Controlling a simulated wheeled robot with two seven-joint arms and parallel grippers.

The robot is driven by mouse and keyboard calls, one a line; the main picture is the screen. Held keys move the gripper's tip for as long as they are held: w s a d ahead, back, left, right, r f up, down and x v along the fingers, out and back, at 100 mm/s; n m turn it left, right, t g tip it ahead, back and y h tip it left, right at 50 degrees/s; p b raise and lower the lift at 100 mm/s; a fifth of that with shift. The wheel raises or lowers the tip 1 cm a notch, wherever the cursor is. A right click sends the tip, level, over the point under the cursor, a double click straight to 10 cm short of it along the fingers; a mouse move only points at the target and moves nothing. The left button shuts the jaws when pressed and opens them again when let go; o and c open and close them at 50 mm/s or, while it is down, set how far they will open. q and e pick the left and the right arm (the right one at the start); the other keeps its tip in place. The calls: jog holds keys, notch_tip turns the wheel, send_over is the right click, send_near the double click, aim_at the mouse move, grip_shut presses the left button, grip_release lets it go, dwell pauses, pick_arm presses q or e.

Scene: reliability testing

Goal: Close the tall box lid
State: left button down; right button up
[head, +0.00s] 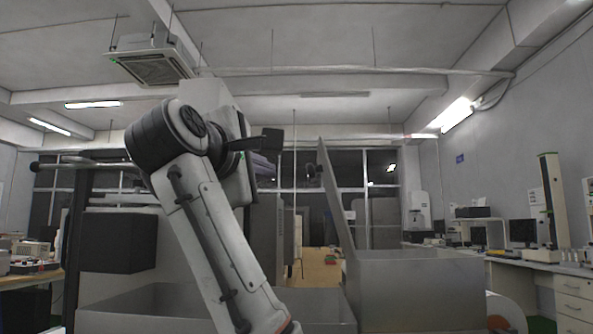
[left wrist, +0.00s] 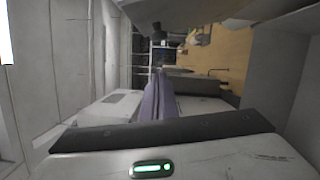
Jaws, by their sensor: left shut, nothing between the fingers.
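The tall grey box (head: 420,290) stands at the right of the head view. Its lid (head: 336,205) is open, standing steeply up from the box's left edge and leaning a little left. My left gripper (head: 264,166) is raised in the middle of the head view, to the left of the lid's upper part, with a gap between them. Its purple-grey fingers (left wrist: 160,95) are shut together and empty, as the left wrist view shows. A grey panel at the right of the wrist view cannot be told for certain. My right gripper does not show.
A low, open grey container (head: 150,300) lies to the left of the tall box, partly behind my left arm. A bench with monitors (head: 522,232) runs along the right wall. The air between gripper and lid looks clear.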

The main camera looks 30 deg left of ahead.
pick_arm(q)
jog(key=w+d+r, duration=0.1)
jog(key=w+d, duration=0.1)
jog(key=w, duration=0.4)
jog(key=shift+d, duration=0.15)
